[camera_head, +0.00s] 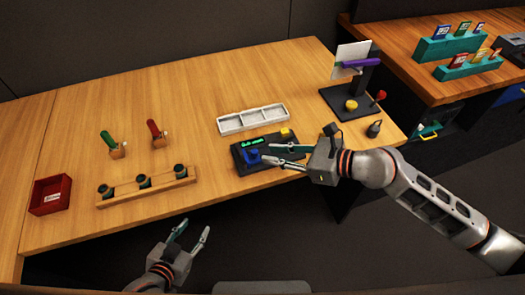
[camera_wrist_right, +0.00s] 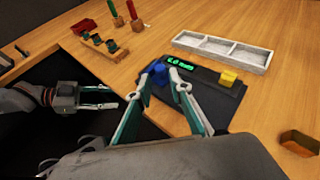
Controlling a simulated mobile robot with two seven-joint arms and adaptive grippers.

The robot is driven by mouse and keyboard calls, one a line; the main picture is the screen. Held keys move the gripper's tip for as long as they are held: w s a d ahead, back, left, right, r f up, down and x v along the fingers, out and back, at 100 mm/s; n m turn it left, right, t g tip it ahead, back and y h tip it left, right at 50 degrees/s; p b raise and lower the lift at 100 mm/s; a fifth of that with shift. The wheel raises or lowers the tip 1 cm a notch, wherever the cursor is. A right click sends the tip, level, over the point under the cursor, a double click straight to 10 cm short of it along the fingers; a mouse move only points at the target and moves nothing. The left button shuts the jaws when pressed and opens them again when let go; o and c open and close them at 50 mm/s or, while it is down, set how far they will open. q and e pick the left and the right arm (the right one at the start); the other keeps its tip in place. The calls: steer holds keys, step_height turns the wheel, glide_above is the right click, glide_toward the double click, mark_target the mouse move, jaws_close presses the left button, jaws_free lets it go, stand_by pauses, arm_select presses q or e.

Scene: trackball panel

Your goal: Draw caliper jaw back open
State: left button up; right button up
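The caliper is a dark flat device (camera_head: 241,160) with a lit green readout (camera_head: 252,143); it also shows in the right wrist view (camera_wrist_right: 228,107). A blue block (camera_head: 254,155), which looks like its sliding jaw, sits at its left end. A yellow block (camera_head: 285,133) sits towards its right end. My right gripper (camera_head: 268,153) is over the caliper with its fingers apart. In the right wrist view, the blue block (camera_wrist_right: 158,74) shows between the fingertips (camera_wrist_right: 160,72); I cannot tell whether they touch it. My left gripper (camera_head: 192,227) is open and empty, off the table's front edge.
A white tray with compartments (camera_head: 252,119) lies just behind the caliper. A wooden rack with dark cups (camera_head: 146,188), a red box (camera_head: 50,194) and green and red handled tools stand to the left. A black stand (camera_head: 347,103) is at the right. Table between is clear.

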mark_target(257, 152)
steer(key=shift+x, duration=2.25)
steer(key=shift+c, duration=0.3)
jaws_close()
steer(key=d, duration=0.1)
steer(key=w+d+b, duration=0.1)
steer(key=d, duration=0.1)
steer(key=d+b, duration=0.1)
steer(key=shift+w+d, duration=0.25)
steer(key=shift+d, duration=0.1)
steer(key=shift+r, duration=0.1)
